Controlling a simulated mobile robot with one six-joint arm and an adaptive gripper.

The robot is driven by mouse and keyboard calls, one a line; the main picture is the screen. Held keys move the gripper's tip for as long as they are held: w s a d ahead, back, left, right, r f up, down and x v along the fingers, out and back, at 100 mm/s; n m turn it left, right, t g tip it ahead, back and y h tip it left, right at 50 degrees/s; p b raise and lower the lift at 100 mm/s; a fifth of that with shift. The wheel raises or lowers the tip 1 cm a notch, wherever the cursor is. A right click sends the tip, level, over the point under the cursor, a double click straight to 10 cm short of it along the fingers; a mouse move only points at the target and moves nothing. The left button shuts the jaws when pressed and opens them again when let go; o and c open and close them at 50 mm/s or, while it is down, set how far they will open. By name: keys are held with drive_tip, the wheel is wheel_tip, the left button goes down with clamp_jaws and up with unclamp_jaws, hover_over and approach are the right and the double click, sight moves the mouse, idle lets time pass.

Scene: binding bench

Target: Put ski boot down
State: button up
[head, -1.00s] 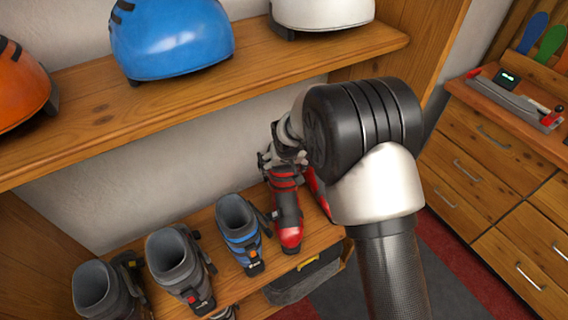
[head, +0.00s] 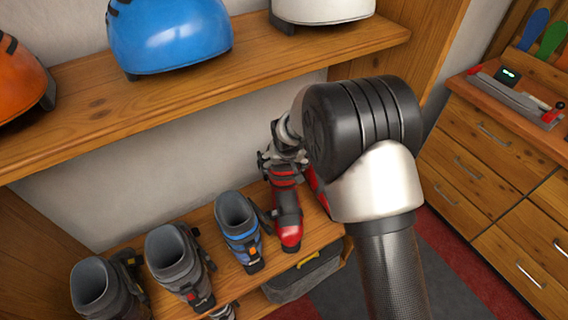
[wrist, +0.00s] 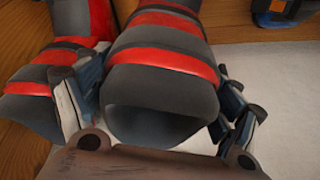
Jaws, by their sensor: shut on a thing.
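A red and black ski boot (head: 286,207) is upright over the lower wooden shelf, at the right end of the boot row, toe toward the front. My gripper (head: 283,160) is shut on its upper part. In the wrist view the boot's cuff (wrist: 160,75) fills the space between my two fingers (wrist: 158,105). Whether its sole touches the shelf is hard to tell. A second red and black boot (wrist: 45,75) stands close on the left in the wrist view; in the head view it is mostly hidden behind my arm (head: 316,186).
Blue (head: 240,232) and grey (head: 178,265) boots, plus another grey one (head: 102,288), stand left of the held boot. An upper shelf (head: 215,75) with helmets overhangs the row. A grey bin (head: 305,275) sits below. A drawer cabinet (head: 495,190) stands at right.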

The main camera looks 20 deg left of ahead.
drive_tip(key=shift+w, duration=0.1)
drive_tip(key=o, duration=1.7)
drive_tip(key=shift+r, duration=0.1)
drive_tip(key=shift+o, duration=1.3)
drive_tip(key=v, duration=1.2)
